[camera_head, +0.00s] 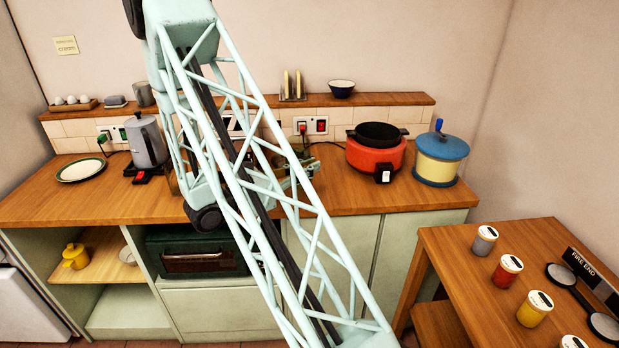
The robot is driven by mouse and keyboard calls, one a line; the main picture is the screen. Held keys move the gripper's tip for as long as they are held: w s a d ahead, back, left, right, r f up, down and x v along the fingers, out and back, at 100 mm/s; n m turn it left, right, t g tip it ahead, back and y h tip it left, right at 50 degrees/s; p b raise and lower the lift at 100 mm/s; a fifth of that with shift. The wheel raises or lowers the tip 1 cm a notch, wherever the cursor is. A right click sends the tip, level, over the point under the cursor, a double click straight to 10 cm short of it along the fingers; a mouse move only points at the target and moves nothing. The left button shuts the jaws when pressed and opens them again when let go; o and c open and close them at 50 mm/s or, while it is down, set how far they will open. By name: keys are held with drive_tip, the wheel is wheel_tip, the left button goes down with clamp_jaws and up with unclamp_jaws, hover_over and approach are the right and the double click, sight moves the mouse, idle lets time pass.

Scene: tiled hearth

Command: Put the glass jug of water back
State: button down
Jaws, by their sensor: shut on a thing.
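My gripper (298,172) is over the middle of the wooden counter, left of the red cooker, and partly hidden behind my pale green lattice arm. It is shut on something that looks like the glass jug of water. The jug's clear outline is mostly hidden by the arm, and I cannot tell whether it touches the counter.
A grey pot (147,142) and a green-rimmed plate (81,170) stand at left. The red cooker (375,158) and a blue-lidded yellow pot (438,158) stand at right. A shelf (375,99) runs behind. Several jars, including a red-bodied one (506,272), stand on the side table.

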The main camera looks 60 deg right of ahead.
drive_tip(key=shift+w+d, duration=0.3)
drive_tip(key=shift+d, duration=0.05)
drive_tip(key=shift+f+b, duration=0.65)
drive_tip(key=shift+f, duration=1.2)
drive_tip(key=c, duration=2.8)
unclamp_jaws()
drive_tip(key=shift+a, duration=0.1)
drive_tip(key=shift+p+v, duration=1.2)
drive_tip(key=shift+v, duration=4.7)
